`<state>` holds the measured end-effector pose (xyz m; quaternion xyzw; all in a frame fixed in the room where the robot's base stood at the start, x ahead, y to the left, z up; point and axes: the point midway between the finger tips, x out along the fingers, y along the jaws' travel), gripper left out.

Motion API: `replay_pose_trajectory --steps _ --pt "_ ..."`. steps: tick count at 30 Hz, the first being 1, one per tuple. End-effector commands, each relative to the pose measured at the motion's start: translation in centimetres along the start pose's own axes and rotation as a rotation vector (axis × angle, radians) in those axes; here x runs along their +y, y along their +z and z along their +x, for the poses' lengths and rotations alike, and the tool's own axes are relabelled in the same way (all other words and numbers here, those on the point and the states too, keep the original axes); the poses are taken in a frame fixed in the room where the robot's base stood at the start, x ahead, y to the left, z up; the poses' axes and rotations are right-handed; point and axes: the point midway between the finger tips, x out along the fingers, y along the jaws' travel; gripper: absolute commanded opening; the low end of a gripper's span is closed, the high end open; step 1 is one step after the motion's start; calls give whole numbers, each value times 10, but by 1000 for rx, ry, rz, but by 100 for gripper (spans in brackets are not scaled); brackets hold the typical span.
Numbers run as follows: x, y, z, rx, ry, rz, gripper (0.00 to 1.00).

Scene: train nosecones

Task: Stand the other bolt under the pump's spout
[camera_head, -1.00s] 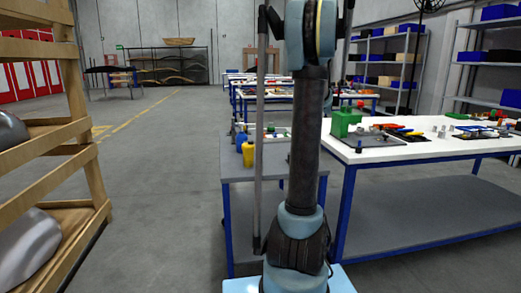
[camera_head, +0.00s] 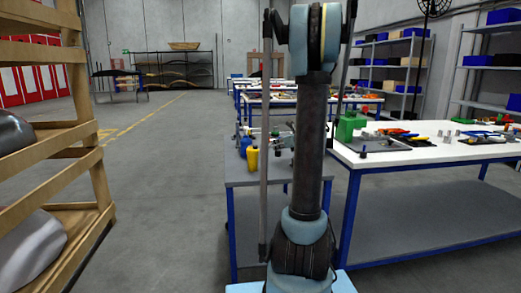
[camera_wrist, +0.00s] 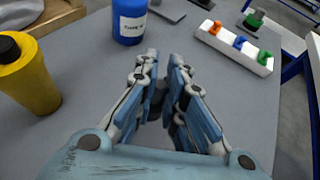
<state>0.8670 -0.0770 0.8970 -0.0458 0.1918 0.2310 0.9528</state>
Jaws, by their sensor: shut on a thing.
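In the wrist view my gripper (camera_wrist: 164,68) is over the grey bench, its fingers close together. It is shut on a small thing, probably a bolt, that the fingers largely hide. In the head view my arm's column hides part of the gripper area. A small dark upright piece (camera_head: 363,152) stands near the white table's front left corner; I cannot tell if it is a bolt. A green container (camera_head: 347,127) stands behind it. I cannot make out a pump's spout clearly in either view.
A yellow bottle with a black cap (camera_wrist: 32,80) and a blue labelled can (camera_wrist: 129,20) stand on the grey bench (camera_head: 240,175). A white block with coloured clips (camera_wrist: 234,46) lies at its far right. The white table (camera_head: 400,157) carries several tools and parts. A wooden rack (camera_head: 95,165) stands left.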

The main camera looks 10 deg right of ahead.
Motion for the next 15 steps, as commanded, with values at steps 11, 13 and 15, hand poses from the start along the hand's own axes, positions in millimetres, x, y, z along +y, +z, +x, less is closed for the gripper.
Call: replay_pose_trajectory --steps 11,13,15 --pt "1 33 79 0 3 -3 0" --pt "2 39 93 0 3 -2 0" --pt "2 44 104 0 3 -2 0"
